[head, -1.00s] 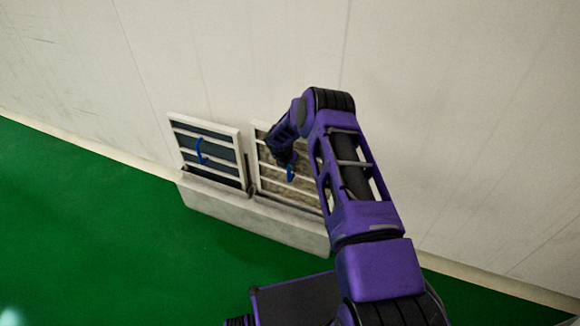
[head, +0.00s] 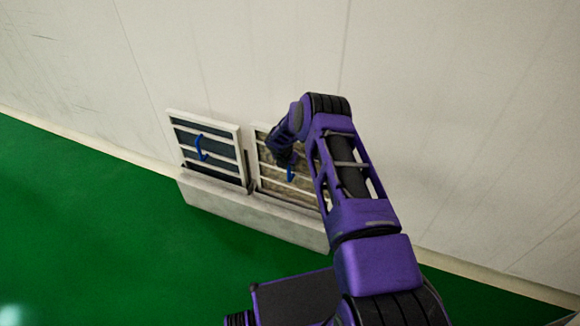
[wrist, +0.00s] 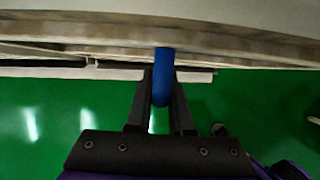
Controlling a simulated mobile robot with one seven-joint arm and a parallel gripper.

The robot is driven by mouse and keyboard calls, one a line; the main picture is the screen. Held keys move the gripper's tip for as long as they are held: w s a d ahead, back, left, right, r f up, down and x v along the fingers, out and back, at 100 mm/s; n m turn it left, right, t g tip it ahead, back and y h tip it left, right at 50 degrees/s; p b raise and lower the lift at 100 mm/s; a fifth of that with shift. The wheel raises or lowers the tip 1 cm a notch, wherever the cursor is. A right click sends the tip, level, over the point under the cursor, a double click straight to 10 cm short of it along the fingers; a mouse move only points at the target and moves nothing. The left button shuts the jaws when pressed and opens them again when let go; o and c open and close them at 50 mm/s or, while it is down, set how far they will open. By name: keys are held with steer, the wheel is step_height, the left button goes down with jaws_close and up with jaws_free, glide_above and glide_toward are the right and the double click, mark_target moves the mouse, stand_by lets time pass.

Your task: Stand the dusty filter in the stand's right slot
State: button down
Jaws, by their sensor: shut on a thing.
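The dusty filter (head: 273,178) is a white frame with brownish, dirty panels and a blue handle (head: 291,173). It stands nearly upright in the right part of the pale stand (head: 250,217), against the wall, partly hidden by my arm. My gripper (wrist: 161,90) is shut on the blue handle, which shows between its two black fingers in the wrist view. In the head view my gripper is mostly hidden behind my wrist. Whether the filter's lower edge is fully seated in the right slot cannot be told.
A clean filter (head: 208,157) with dark panels and a blue handle stands in the stand's left slot, a narrow gap away from the dusty one. The pale wall (head: 440,120) rises behind. The green floor (head: 90,220) in front is clear.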

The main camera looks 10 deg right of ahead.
mark_target(290, 174)
steer(key=shift+f, duration=2.05)
stand_by(0.5)
steer(key=c, duration=0.7)
jaws_free()
steer(key=shift+s, duration=0.1)
steer(key=p+v, duration=0.3)
steer(key=v, duration=1.4)
steer(key=shift+a+r, duration=0.1)
steer(key=shift+r, duration=0.05)
